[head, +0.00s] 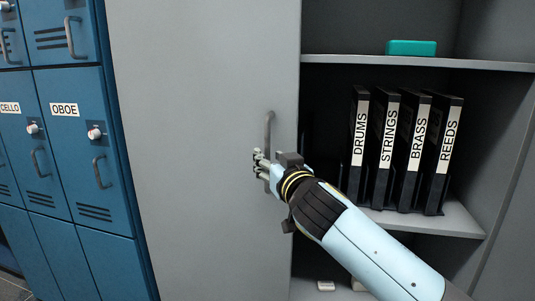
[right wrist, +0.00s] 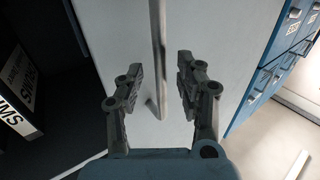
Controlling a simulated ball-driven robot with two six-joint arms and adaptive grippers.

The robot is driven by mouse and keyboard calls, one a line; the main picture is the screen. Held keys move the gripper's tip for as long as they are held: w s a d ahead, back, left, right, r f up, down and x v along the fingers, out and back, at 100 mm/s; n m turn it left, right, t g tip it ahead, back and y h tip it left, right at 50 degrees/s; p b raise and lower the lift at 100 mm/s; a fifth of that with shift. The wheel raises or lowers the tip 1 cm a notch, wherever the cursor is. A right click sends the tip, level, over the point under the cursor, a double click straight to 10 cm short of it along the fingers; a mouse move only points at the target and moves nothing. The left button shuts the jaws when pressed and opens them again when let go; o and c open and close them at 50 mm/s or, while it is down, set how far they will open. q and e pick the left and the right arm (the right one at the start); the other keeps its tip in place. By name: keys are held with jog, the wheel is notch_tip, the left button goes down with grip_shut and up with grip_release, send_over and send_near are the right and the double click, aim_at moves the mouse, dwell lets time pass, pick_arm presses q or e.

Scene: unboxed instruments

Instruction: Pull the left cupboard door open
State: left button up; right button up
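The left cupboard door (head: 195,120) is a plain grey panel covering the left part of the cupboard; I cannot tell if it is slightly ajar. Its upright grey bar handle (head: 269,130) is near the door's right edge, the lower part partly hidden by my gripper. My right gripper (head: 260,168) is at the lower part of the handle. In the right wrist view, the two fingers of my right gripper (right wrist: 160,75) are apart, with the handle (right wrist: 158,45) running between them and a gap on each side. My left gripper is not in view.
Right of the door the cupboard stands open, with black labelled binders (head: 405,150) on a shelf (head: 455,220) and a teal box (head: 411,48) on the shelf above. Blue lockers (head: 85,170) with handles stand at the left. Small pale items (head: 326,286) lie at the bottom.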

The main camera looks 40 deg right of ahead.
jog(key=shift+x, duration=1.15)
grip_shut()
